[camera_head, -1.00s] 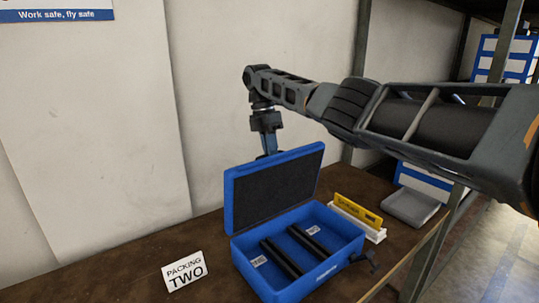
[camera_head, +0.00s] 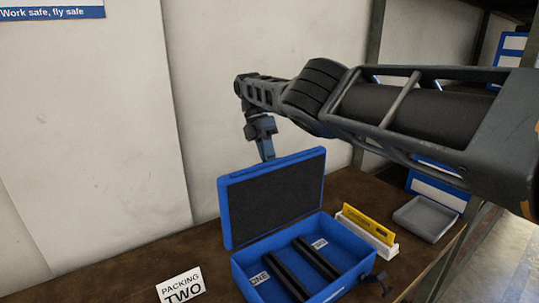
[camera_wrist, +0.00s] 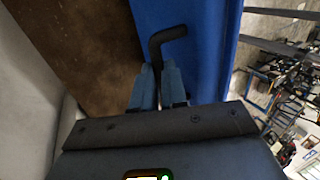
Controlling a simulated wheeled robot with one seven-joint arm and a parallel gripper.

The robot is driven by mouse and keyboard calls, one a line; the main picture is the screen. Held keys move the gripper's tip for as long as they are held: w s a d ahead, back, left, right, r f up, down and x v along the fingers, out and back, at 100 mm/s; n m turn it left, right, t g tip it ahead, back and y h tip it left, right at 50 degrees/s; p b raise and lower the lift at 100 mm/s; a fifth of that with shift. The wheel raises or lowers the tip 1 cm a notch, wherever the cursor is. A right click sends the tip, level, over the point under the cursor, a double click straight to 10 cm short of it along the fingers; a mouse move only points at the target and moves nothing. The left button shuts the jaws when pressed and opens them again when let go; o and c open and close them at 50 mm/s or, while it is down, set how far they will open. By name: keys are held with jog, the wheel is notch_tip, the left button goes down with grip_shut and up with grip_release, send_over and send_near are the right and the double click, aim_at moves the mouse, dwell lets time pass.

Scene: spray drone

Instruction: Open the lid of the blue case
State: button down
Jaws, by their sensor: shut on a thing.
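The blue case (camera_head: 297,268) stands on the brown table with its lid (camera_head: 272,198) raised, roughly upright, its dark lining facing me. Several black bars lie in the case, two of them clearly visible (camera_head: 285,277). My gripper (camera_head: 268,156) is at the top edge of the lid, on its far side, so its fingertips are hidden in the head view. In the wrist view, my gripper (camera_wrist: 157,78) has its fingers closed around the stem of a black hooked piece (camera_wrist: 168,36), beside the blue lid surface (camera_wrist: 200,50).
A "PACKING TWO" sign (camera_head: 181,288) stands left of the case. A yellow card in a white holder (camera_head: 368,230) and a grey tray (camera_head: 425,216) are to the right. A pale wall (camera_head: 90,150) rises close behind the table.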

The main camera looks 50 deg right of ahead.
jog(key=shift+s+d+f, duration=0.1)
jog(key=shift+s+f, duration=0.05)
jog(key=shift+f, duration=0.1)
jog(key=c, duration=1.2)
grip_release()
jog(key=shift+r, duration=0.1)
jog(key=shift+o, duration=0.2)
jog(key=shift+r, duration=0.15)
